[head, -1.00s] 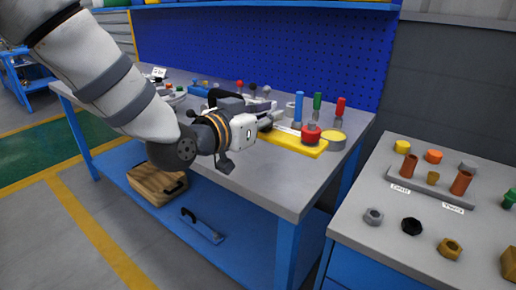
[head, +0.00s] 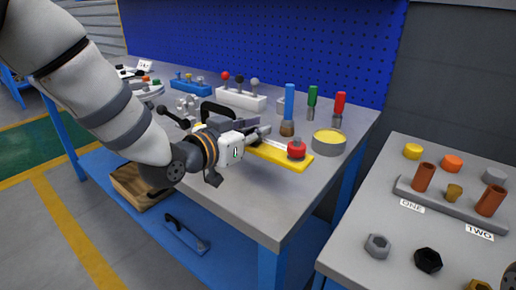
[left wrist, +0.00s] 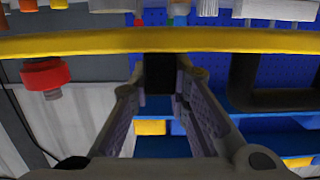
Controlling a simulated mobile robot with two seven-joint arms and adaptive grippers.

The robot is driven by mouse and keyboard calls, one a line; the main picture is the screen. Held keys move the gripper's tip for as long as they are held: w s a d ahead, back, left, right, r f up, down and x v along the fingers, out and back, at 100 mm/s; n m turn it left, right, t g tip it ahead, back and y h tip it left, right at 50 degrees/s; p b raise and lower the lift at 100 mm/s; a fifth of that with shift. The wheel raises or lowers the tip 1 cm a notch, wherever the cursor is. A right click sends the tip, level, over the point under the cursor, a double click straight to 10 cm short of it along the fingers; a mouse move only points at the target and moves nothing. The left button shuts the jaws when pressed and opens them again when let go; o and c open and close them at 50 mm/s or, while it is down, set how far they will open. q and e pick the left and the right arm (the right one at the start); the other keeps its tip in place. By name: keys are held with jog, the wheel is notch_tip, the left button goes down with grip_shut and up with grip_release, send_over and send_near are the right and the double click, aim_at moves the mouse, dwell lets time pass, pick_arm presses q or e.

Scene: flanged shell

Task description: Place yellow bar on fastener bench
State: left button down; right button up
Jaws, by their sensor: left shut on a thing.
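The yellow bar (head: 283,157) carries a red knob (head: 296,149) at its right end and a black arched handle (head: 219,110) towards its left end. My left gripper (head: 262,134) is shut on a dark block at the middle of the bar. In the left wrist view the yellow bar (left wrist: 100,42) runs across the picture, with the fingers (left wrist: 163,78) closed at its middle. I cannot tell how far the bar is above the blue-legged worktable (head: 262,203). A separate grey bench (head: 340,240) at the right holds several nuts. My right gripper is not visible.
On the bench stand a grey holder (head: 450,206) with copper cylinders and labels ONE and TWO, and several nuts, including a black one (head: 428,260). Upright tools (head: 312,97) and a yellow-topped tin (head: 329,142) stand behind the bar. A gap separates the tables.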

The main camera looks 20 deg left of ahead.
aim_at(257, 143)
pick_arm(q)
jog(key=shift+w+f, duration=0.15)
jog(key=shift+w, duration=0.15)
jog(key=f, duration=0.3)
jog(key=shift+w+a+f+b, duration=0.1)
jog(key=shift+w+f+b, duration=0.2)
jog(key=shift+f+b, duration=0.1)
jog(key=shift+r, duration=0.15)
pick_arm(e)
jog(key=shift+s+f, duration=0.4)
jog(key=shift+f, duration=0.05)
